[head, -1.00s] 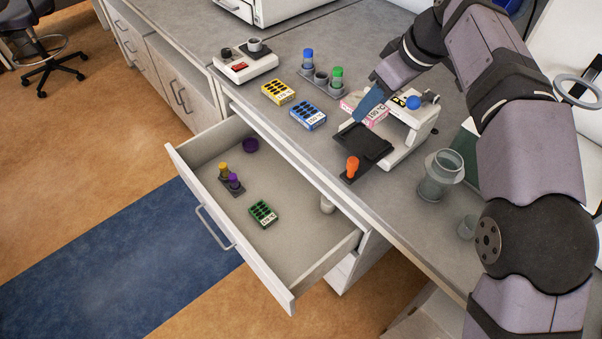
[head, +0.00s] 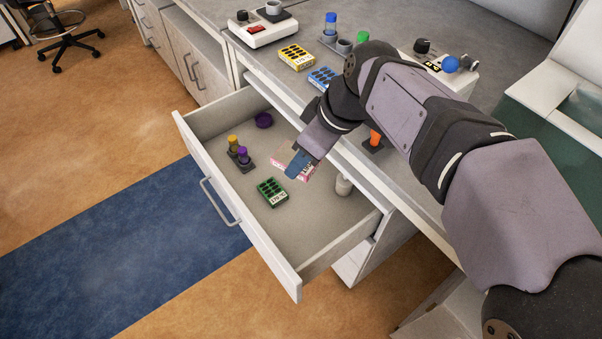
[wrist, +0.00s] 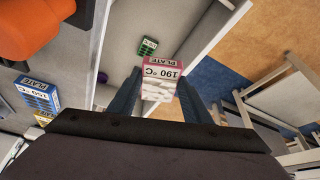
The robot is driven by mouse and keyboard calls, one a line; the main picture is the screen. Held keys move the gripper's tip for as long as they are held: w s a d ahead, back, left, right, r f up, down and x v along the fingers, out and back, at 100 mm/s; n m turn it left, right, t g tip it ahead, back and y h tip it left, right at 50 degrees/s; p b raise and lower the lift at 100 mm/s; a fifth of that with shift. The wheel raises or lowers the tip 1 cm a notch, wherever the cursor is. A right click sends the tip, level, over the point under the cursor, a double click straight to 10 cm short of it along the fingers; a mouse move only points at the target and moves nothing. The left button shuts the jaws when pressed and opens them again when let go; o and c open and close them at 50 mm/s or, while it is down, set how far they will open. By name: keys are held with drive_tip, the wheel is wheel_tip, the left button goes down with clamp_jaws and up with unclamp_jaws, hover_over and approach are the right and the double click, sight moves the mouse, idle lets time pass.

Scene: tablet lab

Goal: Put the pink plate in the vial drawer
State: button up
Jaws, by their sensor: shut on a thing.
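The pink plate (head: 283,157), a pink and white block, is in my gripper (head: 298,166) over the open drawer (head: 325,225). In the wrist view the pink plate (wrist: 160,75) sits between the two blue fingers, with "PLATE" and "190 °C" on its label. My gripper (wrist: 152,95) is shut on it. In the drawer stand a small rack with yellow-capped and purple-capped vials (head: 240,153), a green plate (head: 272,192), a purple round piece (head: 264,120) and a pale cylinder (head: 343,184). My arm hides part of the pink plate in the head view.
A yellow plate (head: 297,57) and a blue plate (head: 323,77) lie on the counter behind the drawer. An orange-topped vial (head: 375,138) stands near the counter edge. The drawer front (head: 240,215) has a handle; its near floor is bare.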

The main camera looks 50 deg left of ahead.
drive_tip(key=s+d+f+b, duration=0.2)
drive_tip(key=s+f, duration=0.3)
drive_tip(key=f, duration=0.5)
drive_tip(key=m+t, duration=0.1)
drive_tip(key=m, duration=0.3)
hover_over(301, 234)
drive_tip(key=d, duration=0.2)
wheel_tip(301, 234, down, 9)
drive_tip(key=shift+a+f+b, duration=0.15)
drive_tip(key=shift+f+b, duration=0.35)
drive_tip(key=shift+f, duration=2)
drive_tip(key=shift+a+f+b, duration=0.1)
drive_tip(key=shift+f+b, duration=0.35)
drive_tip(key=shift+f, duration=2.05)
drive_tip(key=shift+f, duration=0.15)
drive_tip(key=o, duration=1)
drive_tip(key=shift+o, duration=0.2)
